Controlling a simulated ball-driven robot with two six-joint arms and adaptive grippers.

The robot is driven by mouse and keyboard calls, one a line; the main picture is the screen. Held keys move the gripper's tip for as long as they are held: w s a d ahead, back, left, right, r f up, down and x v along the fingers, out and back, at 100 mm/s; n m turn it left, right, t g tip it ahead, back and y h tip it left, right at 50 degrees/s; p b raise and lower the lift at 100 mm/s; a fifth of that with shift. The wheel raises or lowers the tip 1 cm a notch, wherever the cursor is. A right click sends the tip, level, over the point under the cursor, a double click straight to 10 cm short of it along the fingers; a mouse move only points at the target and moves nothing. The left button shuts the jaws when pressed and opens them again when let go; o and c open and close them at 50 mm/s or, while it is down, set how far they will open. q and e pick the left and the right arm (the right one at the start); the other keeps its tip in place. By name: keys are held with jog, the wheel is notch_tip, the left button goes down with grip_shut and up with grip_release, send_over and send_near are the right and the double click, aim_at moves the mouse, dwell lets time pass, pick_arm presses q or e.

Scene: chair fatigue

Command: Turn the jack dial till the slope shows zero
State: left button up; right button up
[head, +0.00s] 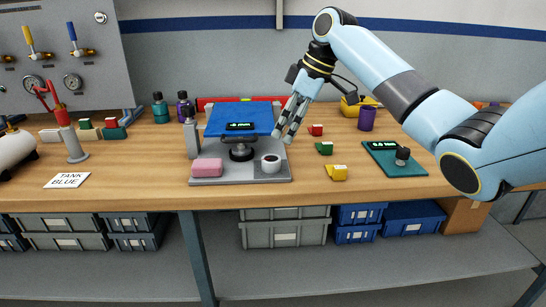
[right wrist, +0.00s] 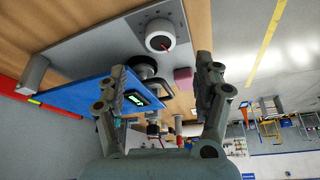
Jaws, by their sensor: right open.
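The jack dial (head: 271,162) is a white round knob with a dark top on the grey base plate (head: 228,180). In the right wrist view the dial (right wrist: 160,36) shows a red pointer mark. A blue tilting plate (head: 262,115) stands on a dark round jack (head: 240,150) behind it. The plate carries a small dark slope display (head: 240,126); its digits are too small to read. My right gripper (head: 291,125) is open and empty, above and right of the dial, apart from it. In the right wrist view its fingers (right wrist: 162,65) spread below the dial. My left gripper is not in view.
A pink block (head: 207,168) lies left of the dial, and a grey post (head: 191,138) stands behind it. Red, green and yellow blocks (head: 334,173) lie right of the base. A green board with a black knob (head: 398,160) sits farther right. The bench front is mostly clear.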

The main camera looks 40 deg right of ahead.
aim_at(271, 159)
jog(key=x, duration=0.9)
jog(key=shift+f, duration=0.3)
jog(key=c, duration=1.2)
jog(key=shift+a+r+m+p, duration=0.1)
jog(key=shift+r+m+p, duration=0.15)
jog(key=shift+p, duration=0.35)
jog(key=m+h+p, duration=0.1)
jog(key=m+p, duration=0.3)
jog(key=p, duration=0.1)
jog(key=m+t+h+p, duration=0.1)
jog(key=m+h+p, duration=0.1)
jog(key=m+p, duration=0.2)
jog(key=shift+a+m+p, duration=0.2)
jog(key=shift+m+p, duration=0.05)
jog(key=shift+p, duration=0.75)
jog(key=shift+m+h+p, duration=0.7)
jog(key=shift+m+p, duration=0.05)
jog(key=shift+m, duration=0.45)
jog(key=shift+f+m+g+h+p, duration=0.15)
jog(key=shift+m+g+h+p, duration=0.25)
jog(key=shift+m, duration=0.8)
